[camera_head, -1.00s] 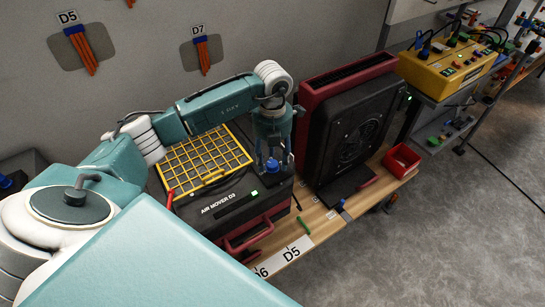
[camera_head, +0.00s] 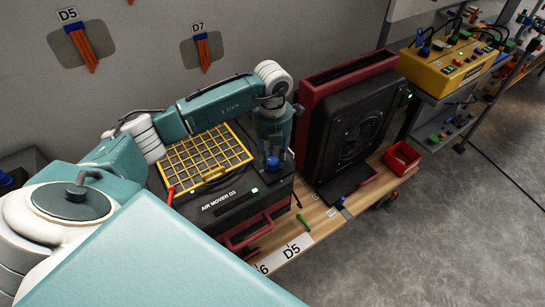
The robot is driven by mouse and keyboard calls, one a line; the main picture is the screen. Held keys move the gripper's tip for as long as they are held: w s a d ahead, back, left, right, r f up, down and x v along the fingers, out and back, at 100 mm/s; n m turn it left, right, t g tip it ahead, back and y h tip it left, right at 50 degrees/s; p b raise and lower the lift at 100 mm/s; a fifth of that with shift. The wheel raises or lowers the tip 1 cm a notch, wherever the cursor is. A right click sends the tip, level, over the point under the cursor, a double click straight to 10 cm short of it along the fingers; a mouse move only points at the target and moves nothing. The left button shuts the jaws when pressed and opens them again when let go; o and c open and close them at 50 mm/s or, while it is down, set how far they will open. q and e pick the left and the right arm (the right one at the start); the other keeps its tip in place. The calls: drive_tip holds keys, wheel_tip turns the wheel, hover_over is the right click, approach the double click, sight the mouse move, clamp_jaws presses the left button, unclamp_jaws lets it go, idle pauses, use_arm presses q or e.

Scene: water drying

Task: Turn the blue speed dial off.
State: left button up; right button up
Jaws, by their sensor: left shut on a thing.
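The blue speed dial (camera_head: 272,163) sits on the top right of the dark air mover (camera_head: 237,217) labelled "AIR MOVER D3". My left gripper (camera_head: 272,158) points down from above and is shut on the blue dial, hiding part of it. A small green light (camera_head: 257,190) is lit on the air mover's front edge, beside the label. My right gripper is not in view.
A yellow grille (camera_head: 205,158) covers the air mover's top left, with a red lever (camera_head: 170,195) beside it. A tall black and red unit (camera_head: 350,130) stands close on the right. A red bin (camera_head: 402,157) sits on the wooden bench (camera_head: 323,215).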

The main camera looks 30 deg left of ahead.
sight(272, 160)
use_arm(q)
drive_tip(key=n, duration=0.5)
drive_tip(key=shift+n+b, duration=0.3)
drive_tip(key=n, duration=0.5)
drive_tip(key=shift+w+r+n, duration=0.1)
drive_tip(key=shift+n, duration=0.2)
idle(0.3)
drive_tip(key=o, duration=1.1)
drive_tip(key=shift+o, duration=0.2)
wheel_tip(272, 160, up, 12)
